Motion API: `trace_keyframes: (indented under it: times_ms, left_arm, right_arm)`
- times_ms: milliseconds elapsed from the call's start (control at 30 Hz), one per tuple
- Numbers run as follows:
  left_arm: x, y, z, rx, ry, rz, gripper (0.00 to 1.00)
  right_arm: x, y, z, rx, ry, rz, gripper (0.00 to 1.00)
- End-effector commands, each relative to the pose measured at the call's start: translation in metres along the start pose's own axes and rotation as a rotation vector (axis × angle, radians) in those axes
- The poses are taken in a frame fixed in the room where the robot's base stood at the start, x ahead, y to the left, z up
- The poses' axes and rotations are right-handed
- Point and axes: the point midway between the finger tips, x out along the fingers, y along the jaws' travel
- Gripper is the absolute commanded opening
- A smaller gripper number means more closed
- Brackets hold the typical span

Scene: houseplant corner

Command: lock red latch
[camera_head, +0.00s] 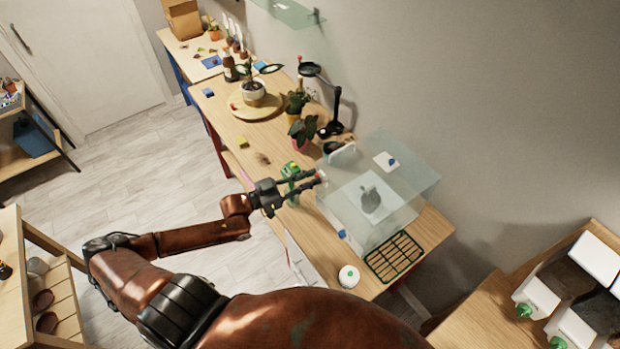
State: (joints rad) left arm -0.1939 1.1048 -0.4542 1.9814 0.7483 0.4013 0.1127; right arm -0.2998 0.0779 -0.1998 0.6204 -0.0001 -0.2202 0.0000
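A clear-walled box (408,217) stands on the long wooden table, with a grey-green object (371,199) inside. A small red spot, possibly the red latch (322,175), shows at the box's left edge, right at my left fingertips. It is too small and partly covered to tell whether it is locked. A blue latch (342,233) sits lower on the same side. My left gripper (315,179) reaches in from the left, its two fingers apart and pointing at the box. I cannot tell whether they touch it. My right gripper is out of view.
A green wire rack (395,257) and a round white object (348,276) lie in front of the box. A green object (290,183) is close behind my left gripper. Potted plants (303,131) and a black lamp (333,112) stand farther back.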

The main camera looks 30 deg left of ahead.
Motion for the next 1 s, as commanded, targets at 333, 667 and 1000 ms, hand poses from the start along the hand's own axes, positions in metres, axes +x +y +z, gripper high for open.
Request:
trace_keyframes:
  times_ms: [333, 667, 1000]
  left_arm:
    - [0.000, 0.000, 0.000, 0.001, 0.000, 0.001, 0.27]
    - [-0.041, 0.000, 0.002, 0.001, -0.006, -0.002, 0.27]
    - [-0.104, 0.000, 0.001, 0.001, -0.004, -0.001, 0.27]
  right_arm:
    - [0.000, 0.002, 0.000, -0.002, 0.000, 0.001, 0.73]
    - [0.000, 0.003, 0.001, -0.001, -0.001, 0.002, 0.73]
    - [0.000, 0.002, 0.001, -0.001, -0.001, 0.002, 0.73]
